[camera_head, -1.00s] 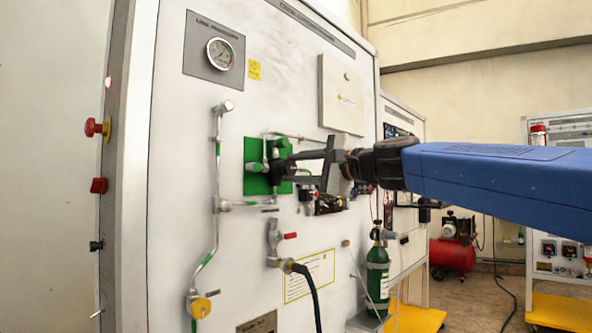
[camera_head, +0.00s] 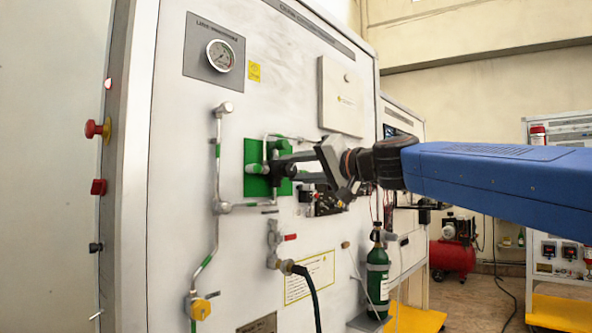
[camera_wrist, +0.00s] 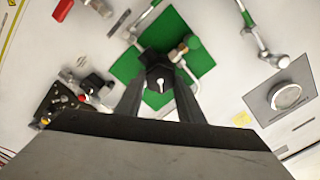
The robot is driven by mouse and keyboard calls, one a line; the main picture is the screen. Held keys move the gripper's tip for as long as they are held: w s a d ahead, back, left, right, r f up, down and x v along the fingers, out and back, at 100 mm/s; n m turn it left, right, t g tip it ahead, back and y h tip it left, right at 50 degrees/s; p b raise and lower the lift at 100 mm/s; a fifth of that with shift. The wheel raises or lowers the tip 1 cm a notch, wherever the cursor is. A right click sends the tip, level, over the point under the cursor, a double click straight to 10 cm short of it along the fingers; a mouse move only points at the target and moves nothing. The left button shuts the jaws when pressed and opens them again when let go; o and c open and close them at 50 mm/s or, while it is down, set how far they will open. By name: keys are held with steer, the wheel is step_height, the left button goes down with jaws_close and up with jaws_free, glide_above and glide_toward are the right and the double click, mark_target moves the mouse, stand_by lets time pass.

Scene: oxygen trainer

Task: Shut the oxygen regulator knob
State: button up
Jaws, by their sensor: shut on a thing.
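The black regulator knob (camera_wrist: 160,78) sits in front of a green square plate (camera_head: 257,186) on the white panel. A small pale pointer mark shows on its face in the wrist view. My gripper (camera_wrist: 160,82) has its two dark fingers on either side of the knob, shut on it. In the head view my gripper (camera_head: 288,168) reaches in from the right, and its fingers and the black fitting partly hide the knob. Metal pipes with green bands run beside the knob.
A pressure gauge (camera_head: 220,56) is above left. A valve with a red handle (camera_head: 290,237) and a black hose are below. Black fittings (camera_head: 325,202) stick out close under my gripper. A white box (camera_head: 341,96) is above. A green cylinder (camera_head: 377,275) stands lower right.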

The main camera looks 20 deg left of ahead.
steer(key=n, duration=0.3)
steer(key=shift+f+n, duration=0.1)
steer(key=shift+n, duration=2)
steer(key=o, duration=1.1)
steer(key=shift+c, duration=0.2)
steer(key=shift+s+d, duration=0.1)
steer(key=shift+s+d, duration=0.15)
steer(key=shift+d, duration=0.2)
steer(key=v, duration=1.6)
steer(key=shift+d, duration=0.2)
